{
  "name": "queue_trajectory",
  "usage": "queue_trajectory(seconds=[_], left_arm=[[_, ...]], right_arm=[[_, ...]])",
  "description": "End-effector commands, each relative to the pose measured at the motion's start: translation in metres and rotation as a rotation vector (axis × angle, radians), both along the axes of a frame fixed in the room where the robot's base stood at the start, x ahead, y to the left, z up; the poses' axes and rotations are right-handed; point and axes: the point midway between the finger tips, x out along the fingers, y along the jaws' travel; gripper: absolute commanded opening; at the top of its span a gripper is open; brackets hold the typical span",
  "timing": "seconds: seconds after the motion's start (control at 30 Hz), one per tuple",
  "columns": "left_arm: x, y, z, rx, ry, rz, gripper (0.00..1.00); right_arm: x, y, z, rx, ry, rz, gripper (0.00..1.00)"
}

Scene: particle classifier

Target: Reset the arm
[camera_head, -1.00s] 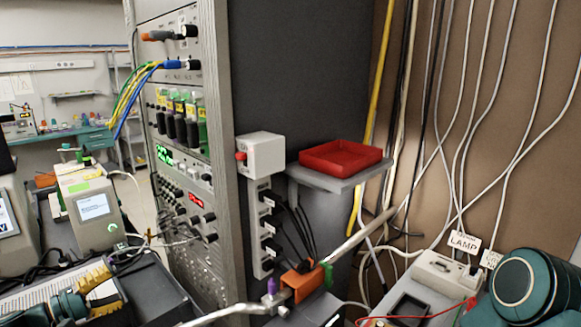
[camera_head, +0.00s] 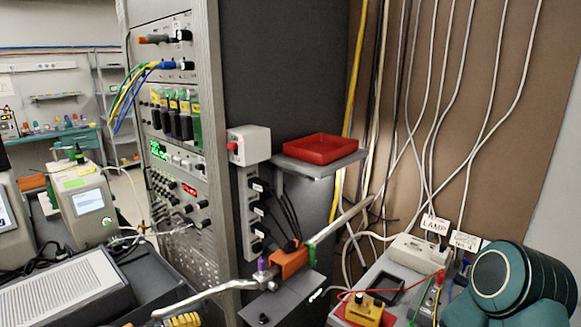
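Only a yellow ribbed piece that looks like part of my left gripper (camera_head: 183,320) shows, at the bottom edge left of centre. It is cut off by the picture edge, so whether its fingers are apart, and whether it holds anything, cannot be seen. My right arm shows as a dark teal, rounded link (camera_head: 525,285) at the lower right, over the right bench. My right gripper is not in view.
An instrument rack (camera_head: 180,130) stands left of centre. A metal rod with an orange clamp (camera_head: 290,262) slants across the lower middle. A red tray (camera_head: 320,149) sits on a shelf. A yellow box (camera_head: 364,309), a LAMP power strip (camera_head: 418,250) and wires crowd the right bench.

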Motion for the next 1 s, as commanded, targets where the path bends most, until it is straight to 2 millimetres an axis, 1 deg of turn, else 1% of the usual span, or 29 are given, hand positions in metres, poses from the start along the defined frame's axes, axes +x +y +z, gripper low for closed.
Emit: queue_trajectory(seconds=[0.03, 0.1, 0.17, 0.2, 0.27, 0.3, 0.4, 0.5, 0.57, 0.6, 0.7, 0.83, 1.0], left_arm=[[-0.009, -0.032, -0.017, 0.044, 0.039, -0.057, 0.59], [-0.024, -0.064, -0.040, 0.114, 0.086, -0.113, 0.59], [-0.039, -0.088, -0.059, 0.178, 0.120, -0.159, 0.59], [-0.050, -0.101, -0.070, 0.221, 0.137, -0.188, 0.59], [-0.067, -0.119, -0.085, 0.288, 0.158, -0.232, 0.59], [-0.078, -0.128, -0.095, 0.333, 0.169, -0.259, 0.59], [-0.107, -0.145, -0.115, 0.446, 0.182, -0.322, 0.59], [-0.135, -0.154, -0.129, 0.561, 0.177, -0.379, 0.59], [-0.149, -0.156, -0.135, 0.626, 0.166, -0.408, 0.59], [-0.158, -0.156, -0.138, 0.667, 0.156, -0.425, 0.59], [-0.175, -0.154, -0.142, 0.757, 0.125, -0.459, 0.59], [-0.188, -0.149, -0.142, 0.834, 0.089, -0.483, 0.59], [-0.194, -0.146, -0.141, 0.875, 0.066, -0.492, 0.59]], right_arm=[[0.000, 0.000, 0.000, 0.000, 0.000, 0.000, 0.45], [0.000, 0.000, 0.000, 0.000, -0.001, 0.000, 0.45], [0.000, 0.000, 0.000, 0.000, -0.001, 0.000, 0.45], [0.000, 0.000, 0.000, 0.000, -0.001, 0.000, 0.45], [0.000, 0.000, 0.000, 0.000, -0.001, 0.000, 0.45], [0.000, 0.000, 0.000, 0.000, -0.001, 0.000, 0.45], [0.000, 0.000, 0.000, 0.000, 0.000, 0.000, 0.45], [0.000, 0.000, 0.000, 0.000, 0.000, 0.000, 0.45], [0.000, 0.000, 0.000, 0.000, 0.000, 0.000, 0.45], [0.000, 0.000, 0.000, 0.000, -0.001, 0.000, 0.45], [0.000, 0.000, 0.000, 0.000, -0.001, 0.000, 0.45], [0.000, 0.000, 0.000, 0.000, -0.001, 0.000, 0.45], [0.000, 0.000, 0.000, 0.000, -0.001, 0.000, 0.45]])
